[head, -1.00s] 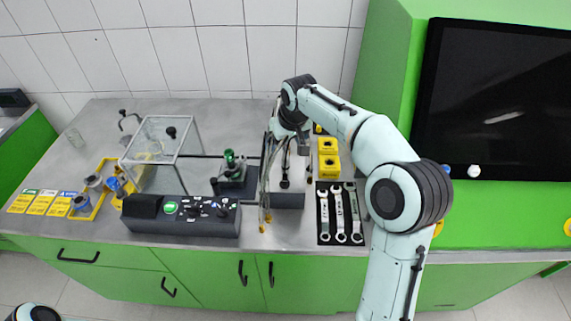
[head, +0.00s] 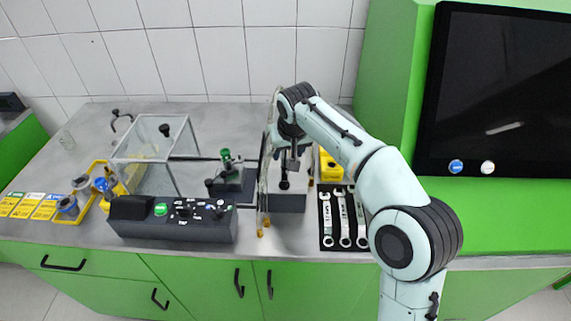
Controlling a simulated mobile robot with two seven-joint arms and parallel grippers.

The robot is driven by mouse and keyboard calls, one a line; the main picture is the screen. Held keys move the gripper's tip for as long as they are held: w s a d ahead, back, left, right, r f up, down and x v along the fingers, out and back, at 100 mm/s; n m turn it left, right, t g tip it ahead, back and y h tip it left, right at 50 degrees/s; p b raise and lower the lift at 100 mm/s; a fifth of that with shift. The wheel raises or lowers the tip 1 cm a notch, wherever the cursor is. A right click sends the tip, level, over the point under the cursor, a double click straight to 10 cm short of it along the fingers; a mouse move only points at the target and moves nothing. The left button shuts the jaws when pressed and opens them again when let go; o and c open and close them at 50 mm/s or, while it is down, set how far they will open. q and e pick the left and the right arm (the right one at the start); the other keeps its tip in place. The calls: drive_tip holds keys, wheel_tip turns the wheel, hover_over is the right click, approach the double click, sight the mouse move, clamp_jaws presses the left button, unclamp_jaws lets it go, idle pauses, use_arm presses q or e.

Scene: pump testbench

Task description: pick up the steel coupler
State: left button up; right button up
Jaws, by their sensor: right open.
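My right gripper (head: 286,168) points down over the dark block (head: 288,203) at the middle of the bench. It is open, and its fingers are small and partly covered by my arm and by hanging hoses. I cannot make out the steel coupler for certain; it may be hidden near the gripper, or too small to tell. Small grey and blue fittings (head: 67,205) sit by the yellow tray (head: 98,165) at the left. My left gripper is not in view.
A control panel (head: 175,223) lies along the front edge, with a clear box (head: 145,140) behind it. A green-topped fixture (head: 227,158) stands left of the gripper. Wrenches (head: 343,215) and a yellow block (head: 328,165) are at the right.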

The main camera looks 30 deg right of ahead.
sight(286, 158)
drive_tip(key=x, duration=0.5)
drive_tip(key=shift+s+a+f, duration=0.15)
drive_tip(key=shift+s+a, duration=0.05)
drive_tip(key=shift+w+f, duration=0.2)
drive_tip(key=shift+f, duration=0.2)
clamp_jaws()
